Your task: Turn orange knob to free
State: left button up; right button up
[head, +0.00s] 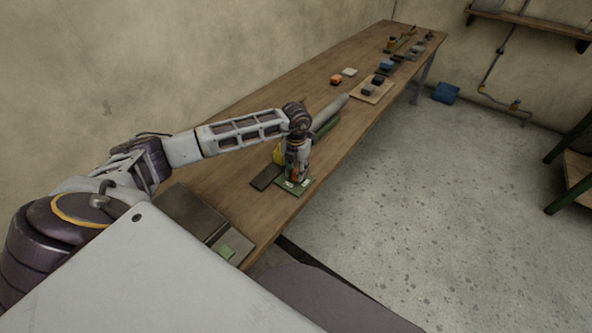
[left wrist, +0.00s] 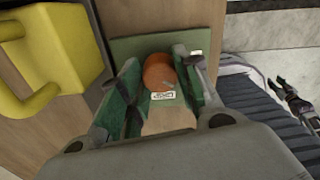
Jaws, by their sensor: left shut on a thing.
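The orange knob (left wrist: 159,72) sits on a green plate in the left wrist view. A small white label with dark print (left wrist: 163,95) lies just below it, and part of another pale label shows at its upper right. My left gripper (left wrist: 160,80) has a finger on each side of the knob and is shut on it.
A yellow object with a handle (left wrist: 62,58) stands close left of the gripper in the left wrist view. A grey roll (head: 331,108) lies farther along the wooden bench (head: 228,130). Several small blocks and boards are beyond it.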

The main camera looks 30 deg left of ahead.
pick_arm(q)
jog(key=shift+r+n, duration=0.1)
jog(key=shift+n, duration=1.8)
jog(key=shift+n+p, duration=0.4)
jog(key=shift+n, duration=1.3)
pick_arm(e)
jog(key=shift+s+r, duration=0.25)
jog(key=shift+s, duration=0.55)
jog(key=shift+d, duration=0.15)
